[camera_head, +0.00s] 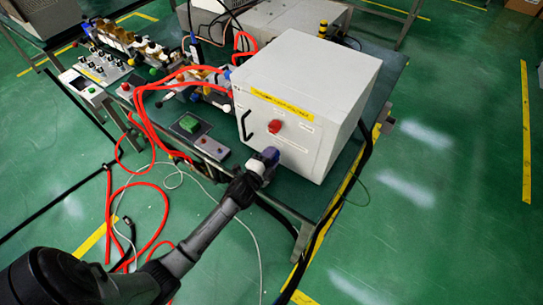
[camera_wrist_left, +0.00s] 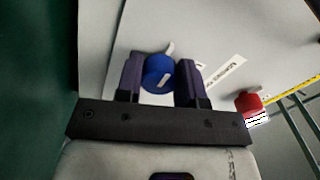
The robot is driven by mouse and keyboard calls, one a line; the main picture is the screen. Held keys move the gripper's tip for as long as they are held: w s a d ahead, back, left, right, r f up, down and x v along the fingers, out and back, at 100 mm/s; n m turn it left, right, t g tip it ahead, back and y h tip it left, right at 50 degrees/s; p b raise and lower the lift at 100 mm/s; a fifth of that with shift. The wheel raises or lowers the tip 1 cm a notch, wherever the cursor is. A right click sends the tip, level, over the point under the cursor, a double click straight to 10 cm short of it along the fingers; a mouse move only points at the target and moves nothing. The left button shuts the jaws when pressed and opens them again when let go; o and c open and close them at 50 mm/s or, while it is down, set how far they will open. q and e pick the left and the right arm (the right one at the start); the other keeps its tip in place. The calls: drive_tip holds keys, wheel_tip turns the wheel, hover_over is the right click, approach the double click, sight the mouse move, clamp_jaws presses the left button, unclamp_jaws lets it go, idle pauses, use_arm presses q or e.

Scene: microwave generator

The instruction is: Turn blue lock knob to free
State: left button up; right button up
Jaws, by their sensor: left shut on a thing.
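The blue lock knob (camera_wrist_left: 158,74) is a round blue knob on the front panel of the white generator box (camera_head: 322,78), low on that panel. My left gripper (camera_head: 268,158) reaches up to the panel from below. In the left wrist view its two dark fingers (camera_wrist_left: 160,80) stand on either side of the knob, and it is shut on the knob. A short light-grey tab shows just above the knob. In the head view the gripper mostly hides the knob. My right gripper is in neither view.
A red knob (camera_head: 275,126) sits above the gripper on the same panel, near a black handle (camera_head: 244,125). Red cables (camera_head: 150,125) hang left of the box. A grey panel with a green button (camera_head: 188,124) lies on the green table. Floor to the right is clear.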

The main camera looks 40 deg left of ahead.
use_arm(q)
drive_tip(key=o, duration=0.9)
drive_tip(key=shift+s, duration=0.3)
drive_tip(key=shift+s+d+p, duration=0.2)
drive_tip(key=shift+s+d, duration=0.05)
drive_tip(key=shift+s, duration=1.95)
drive_tip(key=shift+s+d+p, duration=0.15)
drive_tip(key=shift+s+d, duration=0.15)
drive_tip(key=shift+s, duration=1.9)
drive_tip(key=shift+s+d+p, duration=0.2)
drive_tip(key=shift+s+d, duration=0.05)
drive_tip(key=shift+s, duration=1.95)
